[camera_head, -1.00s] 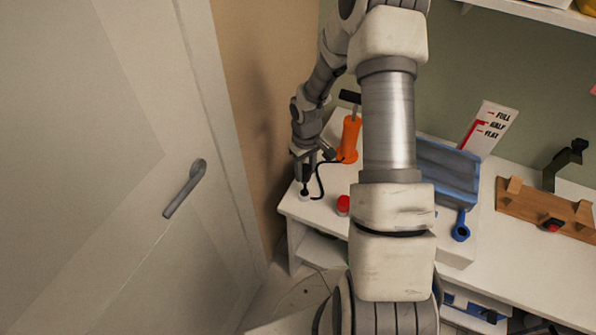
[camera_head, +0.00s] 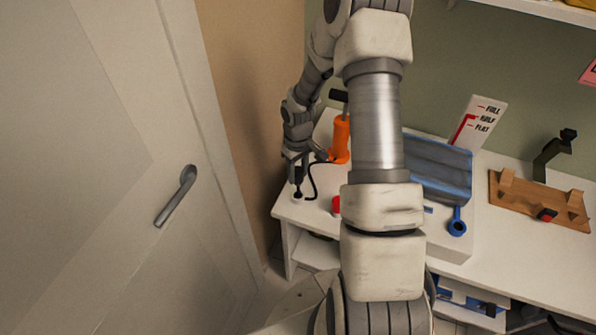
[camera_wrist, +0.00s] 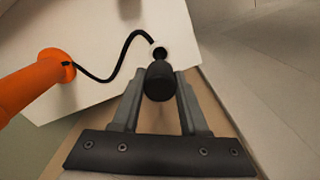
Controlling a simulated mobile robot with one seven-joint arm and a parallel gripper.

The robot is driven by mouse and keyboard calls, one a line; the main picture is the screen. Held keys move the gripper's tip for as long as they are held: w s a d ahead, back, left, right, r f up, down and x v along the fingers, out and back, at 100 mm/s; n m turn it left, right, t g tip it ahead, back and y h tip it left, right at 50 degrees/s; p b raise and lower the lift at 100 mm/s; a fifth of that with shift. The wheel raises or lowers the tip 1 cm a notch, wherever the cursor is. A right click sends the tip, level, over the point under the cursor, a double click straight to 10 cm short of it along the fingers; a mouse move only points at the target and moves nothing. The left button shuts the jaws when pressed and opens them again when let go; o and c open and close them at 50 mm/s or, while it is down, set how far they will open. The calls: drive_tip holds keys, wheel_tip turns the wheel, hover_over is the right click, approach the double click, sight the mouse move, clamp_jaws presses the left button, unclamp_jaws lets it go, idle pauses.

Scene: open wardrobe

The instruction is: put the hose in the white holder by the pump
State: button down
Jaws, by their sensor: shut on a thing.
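The orange pump (camera_head: 340,139) stands on the white bench, with a black handle on top. It also shows at the left of the wrist view (camera_wrist: 30,86). The thin black hose (camera_wrist: 107,79) curves from the pump's base to a thick black end piece (camera_wrist: 160,82). My gripper (camera_head: 298,176) is shut on this end piece, which lies between the two grey fingers (camera_wrist: 160,85) in the wrist view. The small white holder (camera_wrist: 165,46) is right at the tip of the end piece, near the bench corner. I cannot tell how deep the tip sits in it.
A red cap (camera_head: 336,205) is on the bench, partly behind my arm. A blue tray (camera_head: 440,172), a blue ring tool (camera_head: 457,224), a gauge sign (camera_head: 480,119) and a wooden rack (camera_head: 540,203) are to the right. A grey door (camera_head: 110,150) fills the left.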

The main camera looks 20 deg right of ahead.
sight(298, 182)
drive_tip(key=shift+f+b, duration=1.6)
drive_tip(key=shift+f, duration=0.7)
drive_tip(key=shift+f+b, duration=1.45)
drive_tip(key=shift+f, duration=0.1)
drive_tip(key=shift+c, duration=1.8)
unclamp_jaws()
drive_tip(key=shift+r, duration=0.1)
wheel_tip(298, 182, up, 17)
drive_tip(key=shift+r+p, duration=0.2)
drive_tip(key=shift+p, duration=0.95)
